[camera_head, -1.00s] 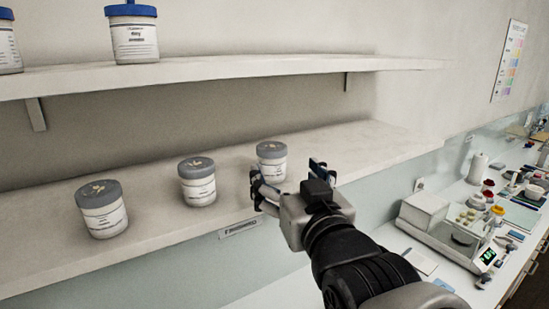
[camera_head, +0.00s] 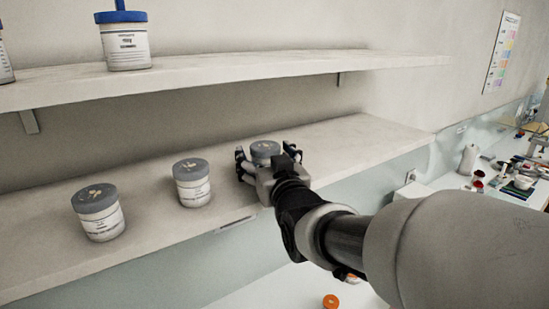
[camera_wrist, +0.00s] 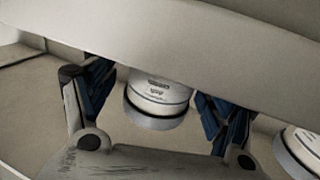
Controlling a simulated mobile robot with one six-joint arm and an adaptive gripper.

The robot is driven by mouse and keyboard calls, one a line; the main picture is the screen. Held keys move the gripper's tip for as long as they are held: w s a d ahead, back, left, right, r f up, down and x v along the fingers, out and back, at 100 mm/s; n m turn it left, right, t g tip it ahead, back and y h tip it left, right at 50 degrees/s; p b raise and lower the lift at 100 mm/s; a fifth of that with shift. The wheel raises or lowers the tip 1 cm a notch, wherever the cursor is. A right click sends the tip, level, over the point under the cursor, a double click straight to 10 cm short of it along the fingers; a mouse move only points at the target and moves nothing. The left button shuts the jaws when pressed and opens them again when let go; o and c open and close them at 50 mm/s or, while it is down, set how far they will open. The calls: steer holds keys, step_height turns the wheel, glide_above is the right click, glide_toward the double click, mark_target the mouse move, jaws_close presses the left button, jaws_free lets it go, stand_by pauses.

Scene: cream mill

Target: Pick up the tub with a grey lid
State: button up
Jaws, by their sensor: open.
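Three white tubs with grey lids stand upright on the lower shelf. The right-hand tub (camera_head: 264,149) lies between the spread fingers of my gripper (camera_head: 266,154), which mostly hides its body in the head view. In the wrist view this tub (camera_wrist: 158,92) appears upside down, with a finger on each side and visible gaps. My gripper is open and not closed on it. The middle tub (camera_head: 192,185) and the left tub (camera_head: 99,214) stand apart to the left. One neighbouring tub (camera_wrist: 302,148) is cut off at the right of the wrist view.
An upper shelf (camera_head: 220,79) runs above my gripper and holds a blue-lidded tub (camera_head: 125,42). The lower shelf (camera_head: 345,140) is clear to the right of my gripper. A bench with lab items lies at the far right, and an orange round object (camera_head: 330,301) sits below.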

steer(key=shift+s, duration=0.15)
steer(key=shift+c, duration=0.3)
steer(key=c, duration=1.3)
